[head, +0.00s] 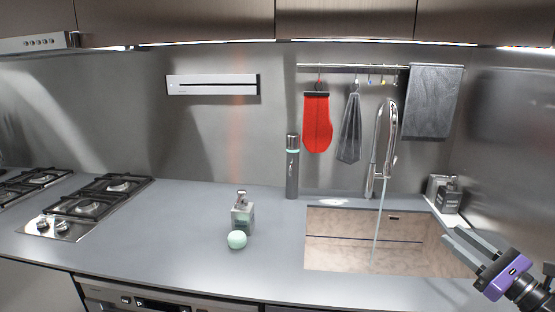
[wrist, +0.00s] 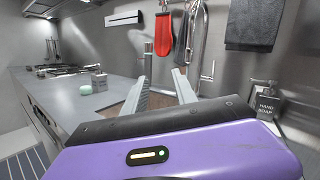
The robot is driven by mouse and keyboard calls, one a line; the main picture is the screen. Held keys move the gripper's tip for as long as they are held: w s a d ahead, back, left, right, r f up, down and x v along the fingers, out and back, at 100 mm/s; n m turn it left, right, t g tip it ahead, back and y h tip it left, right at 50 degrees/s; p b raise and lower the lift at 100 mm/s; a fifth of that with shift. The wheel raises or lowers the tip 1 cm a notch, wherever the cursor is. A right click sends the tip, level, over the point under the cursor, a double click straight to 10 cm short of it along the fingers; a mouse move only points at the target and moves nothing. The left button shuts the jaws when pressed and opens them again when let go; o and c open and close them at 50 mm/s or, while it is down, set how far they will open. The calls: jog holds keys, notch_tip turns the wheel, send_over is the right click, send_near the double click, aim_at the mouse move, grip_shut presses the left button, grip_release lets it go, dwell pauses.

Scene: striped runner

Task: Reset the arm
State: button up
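My gripper (head: 456,236) is at the lower right of the head view, in front of the sink's right end, with its grey fingers pointing up and left. In the wrist view the two fingers (wrist: 160,80) stand apart with nothing between them, so it is open and empty. Its purple housing (wrist: 180,155) fills the bottom of the wrist view.
The sink (head: 330,240) has a tall faucet (head: 388,125) with water running. A soap dispenser (head: 243,213), a mint round object (head: 237,240) and a dark cylinder (head: 292,170) stand on the counter (head: 170,230). Hand soap (head: 449,199) sits right of the sink. A gas hob (head: 95,200) is left.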

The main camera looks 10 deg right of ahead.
jog(key=s+d+f+n+h, duration=0.1)
jog(key=d+f+n+h, duration=0.25)
jog(key=d+h, duration=0.35)
jog(key=s+a+f+n+g+h, duration=0.3)
jog(key=s+a+f+n+h, duration=0.2)
jog(key=s+a+f+n, duration=0.3)
jog(key=s+a+f+n+y, duration=0.1)
jog(key=s+a+n+y, duration=0.2)
jog(key=s+a+n, duration=0.6)
jog(key=s+a+f+n+g+y, duration=0.1)
jog(key=s+a+n+y, duration=0.2)
jog(key=s+a+n, duration=0.5)
jog(key=s+a, duration=0.5)
jog(key=s, duration=0.3)
jog(key=s+a, duration=0.6)
jog(key=s, duration=0.2)
jog(key=shift+s+n+g, duration=0.3)
jog(key=shift+s+n, duration=0.05)
